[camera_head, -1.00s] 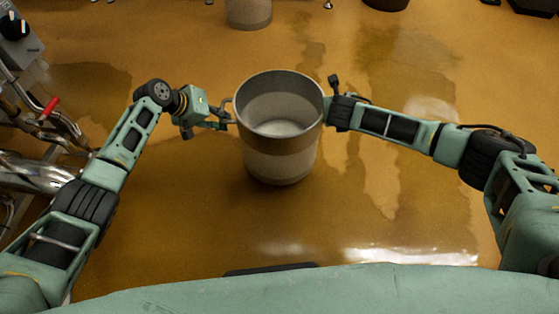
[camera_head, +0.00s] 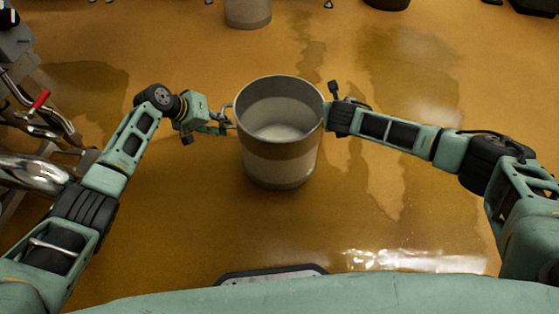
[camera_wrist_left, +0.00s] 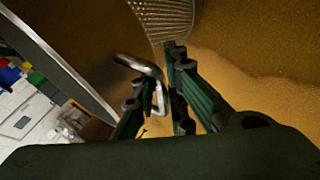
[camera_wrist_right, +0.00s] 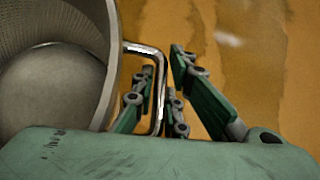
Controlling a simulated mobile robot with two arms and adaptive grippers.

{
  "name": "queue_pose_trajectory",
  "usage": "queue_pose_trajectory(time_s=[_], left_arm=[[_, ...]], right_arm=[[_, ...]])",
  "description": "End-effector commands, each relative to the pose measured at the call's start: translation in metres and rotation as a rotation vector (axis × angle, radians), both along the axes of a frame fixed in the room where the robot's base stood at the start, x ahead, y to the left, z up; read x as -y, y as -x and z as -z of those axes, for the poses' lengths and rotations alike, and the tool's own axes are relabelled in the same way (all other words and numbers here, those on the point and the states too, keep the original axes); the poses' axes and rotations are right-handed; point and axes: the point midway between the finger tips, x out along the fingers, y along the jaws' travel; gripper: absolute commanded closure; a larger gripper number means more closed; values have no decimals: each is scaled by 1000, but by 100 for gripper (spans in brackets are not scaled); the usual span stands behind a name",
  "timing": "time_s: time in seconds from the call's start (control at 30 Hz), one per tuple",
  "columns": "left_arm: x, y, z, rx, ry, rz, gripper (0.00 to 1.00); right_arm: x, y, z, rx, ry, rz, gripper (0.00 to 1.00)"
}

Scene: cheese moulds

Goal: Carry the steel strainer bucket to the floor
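The steel strainer bucket (camera_head: 278,150) is upright in front of me, between my two arms. Its open top shows a pale, empty-looking inside. In the left wrist view, its side handle (camera_wrist_left: 158,72) lies between the fingers of my left gripper (camera_head: 226,122), which appears shut on it. In the right wrist view, the other handle (camera_wrist_right: 156,60) lies between the fingers of my right gripper (camera_head: 330,113), which also appears shut on it. The fingertips are partly hidden in the head view. The gap between the bucket's bottom and the floor cannot be judged clearly.
Steel equipment with pipes and a red-handled valve (camera_head: 41,98) stands at the left. A similar vessel (camera_head: 248,12) and a dark object (camera_head: 386,3) stand at the far edge.

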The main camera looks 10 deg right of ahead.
Motion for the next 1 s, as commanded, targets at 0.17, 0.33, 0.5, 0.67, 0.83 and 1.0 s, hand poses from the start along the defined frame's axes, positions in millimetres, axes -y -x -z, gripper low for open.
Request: queue_pose_trajectory(time_s=[0.17,0.33,0.5,0.67,0.83,1.0], left_arm=[[0,0,-1,-1,2,-1,72],[0,0,-1,-2,2,-1,72],[-1,1,-2,-2,2,-3,72],[-9,4,-12,-1,2,-3,72],[-24,13,-33,1,0,-4,72],[-43,25,-59,0,0,-3,72]], right_arm=[[0,0,-1,0,-1,1,71],[0,0,-1,1,-1,3,71],[1,0,-1,1,-1,4,71],[1,0,-2,1,-1,4,71],[1,0,-2,1,-1,4,71],[1,0,-1,1,-1,4,71]])
